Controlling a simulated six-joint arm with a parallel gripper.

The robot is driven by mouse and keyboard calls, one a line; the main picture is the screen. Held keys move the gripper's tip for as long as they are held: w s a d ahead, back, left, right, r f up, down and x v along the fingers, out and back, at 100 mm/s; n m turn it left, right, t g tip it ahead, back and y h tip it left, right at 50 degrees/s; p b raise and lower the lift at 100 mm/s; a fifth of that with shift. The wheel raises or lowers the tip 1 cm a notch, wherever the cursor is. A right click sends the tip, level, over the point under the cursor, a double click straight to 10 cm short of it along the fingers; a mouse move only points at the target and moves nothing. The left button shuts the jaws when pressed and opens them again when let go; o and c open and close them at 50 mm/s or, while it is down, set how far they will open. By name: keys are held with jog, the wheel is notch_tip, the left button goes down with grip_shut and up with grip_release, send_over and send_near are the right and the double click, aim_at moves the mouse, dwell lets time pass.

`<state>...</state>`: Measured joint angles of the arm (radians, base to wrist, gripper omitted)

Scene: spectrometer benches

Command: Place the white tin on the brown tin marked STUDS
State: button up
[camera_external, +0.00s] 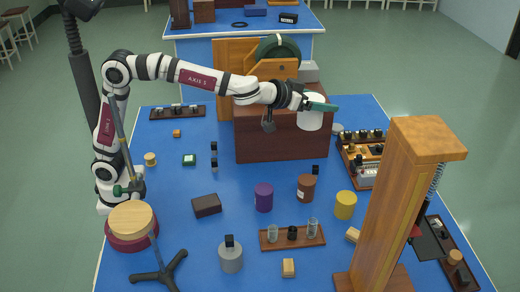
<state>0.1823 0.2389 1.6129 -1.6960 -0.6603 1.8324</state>
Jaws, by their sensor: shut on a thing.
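The white tin (310,120) is in my gripper (319,104), whose jaws are shut on its upper part. The tin hangs roughly upright in the air, in front of the right end of the large brown wooden box in this view. The brown tin (306,188) stands upright on the blue bench, lower in the picture than the white tin. It has a pale label, too small to read, and nothing stands on its top. The held tin and the brown tin are clearly apart.
A purple tin (264,198) and a yellow tin (345,205) flank the brown tin. A small black block (315,170) lies behind it. A rack with glass vessels (293,239) is in front. A tall wooden post (393,205) stands at right. The large box (270,144) is behind.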

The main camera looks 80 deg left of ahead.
notch_tip(320, 180, down, 18)
jog(key=shift+w+a+f, duration=0.65)
jog(key=shift+a+f, duration=1)
jog(key=shift+f, duration=0.2)
jog(key=shift+w+a+f, duration=0.7)
jog(key=shift+a+f, duration=0.95)
jog(key=shift+f, duration=0.15)
jog(key=shift+w+a+f, duration=0.65)
jog(key=shift+a+f, duration=1)
jog(key=shift+f, duration=0.2)
jog(key=shift+f, duration=0.15)
jog(key=o, duration=1.3)
